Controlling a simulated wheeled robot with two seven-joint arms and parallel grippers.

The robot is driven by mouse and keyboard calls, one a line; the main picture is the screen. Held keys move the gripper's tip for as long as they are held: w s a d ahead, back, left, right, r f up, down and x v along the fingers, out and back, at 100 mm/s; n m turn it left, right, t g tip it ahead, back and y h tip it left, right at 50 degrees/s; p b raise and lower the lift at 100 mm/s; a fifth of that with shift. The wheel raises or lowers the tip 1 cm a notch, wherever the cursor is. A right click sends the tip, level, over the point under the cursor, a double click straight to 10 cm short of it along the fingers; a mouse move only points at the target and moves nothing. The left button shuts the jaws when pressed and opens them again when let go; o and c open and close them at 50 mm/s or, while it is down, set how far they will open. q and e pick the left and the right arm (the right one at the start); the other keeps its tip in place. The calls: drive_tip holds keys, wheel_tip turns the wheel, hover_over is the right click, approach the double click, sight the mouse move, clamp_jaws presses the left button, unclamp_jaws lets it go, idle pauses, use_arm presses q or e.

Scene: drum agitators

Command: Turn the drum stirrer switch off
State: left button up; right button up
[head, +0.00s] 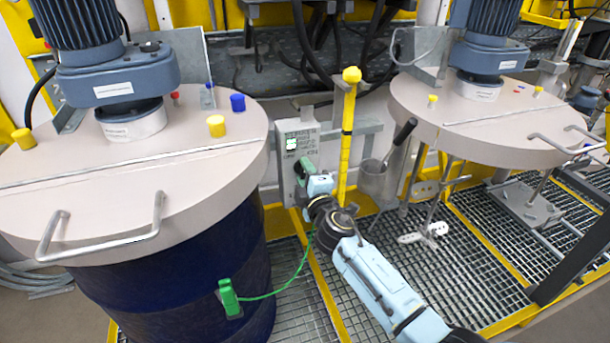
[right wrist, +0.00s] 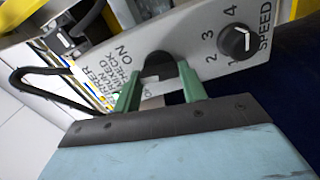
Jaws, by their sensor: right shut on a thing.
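The grey control box (head: 298,138) stands between the two drum lids, with a small lit display on its face. My right gripper (head: 302,172) reaches its lower front. In the right wrist view, its green fingers (right wrist: 159,72) are shut on the black switch knob (right wrist: 158,64), one on each side. The printed word ON is beside the knob. Beside it on the same panel (right wrist: 196,47) is a black SPEED dial (right wrist: 236,42) with a white pointer and numbers. The knob's exact setting is partly hidden by the fingers. My left gripper is not in view.
A blue drum with a beige lid (head: 200,165) and motor stands at the left, a green clamp and cable (head: 229,297) on its side. A yellow post (head: 347,135) and a metal scoop (head: 378,180) are right of the box. Another lid (head: 480,120) is raised over grating.

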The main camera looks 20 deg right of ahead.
drive_tip(key=n, duration=0.4)
drive_tip(key=shift+n, duration=0.3)
drive_tip(key=shift+f+n+p, duration=0.1)
drive_tip(key=shift+n+p, duration=0.4)
drive_tip(key=shift+n, duration=2.1)
drive_tip(key=o, duration=1)
drive_tip(key=s, duration=0.9)
drive_tip(key=s+p, duration=0.1)
drive_tip(key=s, duration=0.3)
drive_tip(key=shift+s+d, duration=0.25)
